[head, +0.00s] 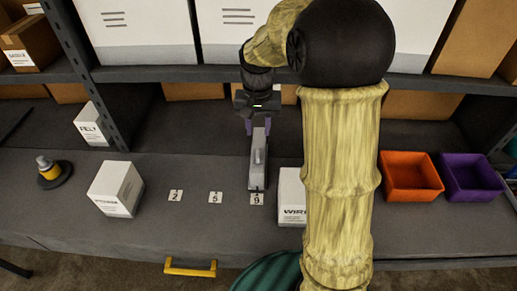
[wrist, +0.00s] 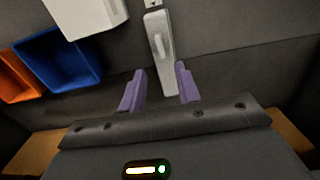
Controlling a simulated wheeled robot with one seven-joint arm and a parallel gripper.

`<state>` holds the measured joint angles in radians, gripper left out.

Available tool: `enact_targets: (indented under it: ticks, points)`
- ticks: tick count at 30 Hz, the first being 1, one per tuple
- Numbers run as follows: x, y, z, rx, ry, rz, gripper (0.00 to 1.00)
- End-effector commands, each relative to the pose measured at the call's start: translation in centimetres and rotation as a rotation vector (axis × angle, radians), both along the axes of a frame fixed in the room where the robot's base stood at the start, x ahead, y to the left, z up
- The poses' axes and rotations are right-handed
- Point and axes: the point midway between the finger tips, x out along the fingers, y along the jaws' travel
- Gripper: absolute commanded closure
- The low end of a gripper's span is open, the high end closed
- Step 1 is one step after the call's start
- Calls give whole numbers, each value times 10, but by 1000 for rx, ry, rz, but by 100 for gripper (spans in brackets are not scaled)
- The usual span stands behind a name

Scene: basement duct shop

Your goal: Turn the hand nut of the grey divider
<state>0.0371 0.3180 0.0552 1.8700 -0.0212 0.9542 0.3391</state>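A long grey piece (head: 258,160), which I take as the grey divider, stands on the bench behind the card marked 9. In the wrist view this grey piece (wrist: 155,18) is a narrow strip with a raised, rounded lug or handle (wrist: 158,45) on it. I cannot clearly tell whether that lug is the hand nut. My gripper (head: 258,122) is over the far end of the piece. In the wrist view my gripper (wrist: 160,72) is open, its purple fingers apart on either side of the strip. I see no contact.
A white box (head: 291,190) stands close right of the grey piece. Orange (head: 410,172) and purple (head: 470,174) bins are farther right; a blue bin (wrist: 68,58) shows in the wrist view. A white box (head: 116,190) and a dark disc with a knob (head: 52,173) are left. Shelves stand behind.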

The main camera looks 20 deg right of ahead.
Motion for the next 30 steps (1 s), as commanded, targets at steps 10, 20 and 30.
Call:
enact_targets:
  ticks: [10,20,30]
  points:
    - [-1,-2,-62,0,6,-5,67]
    - [-1,-3,-96,0,0,-6,67]
    - [0,-1,-97,0,0,-2,85]
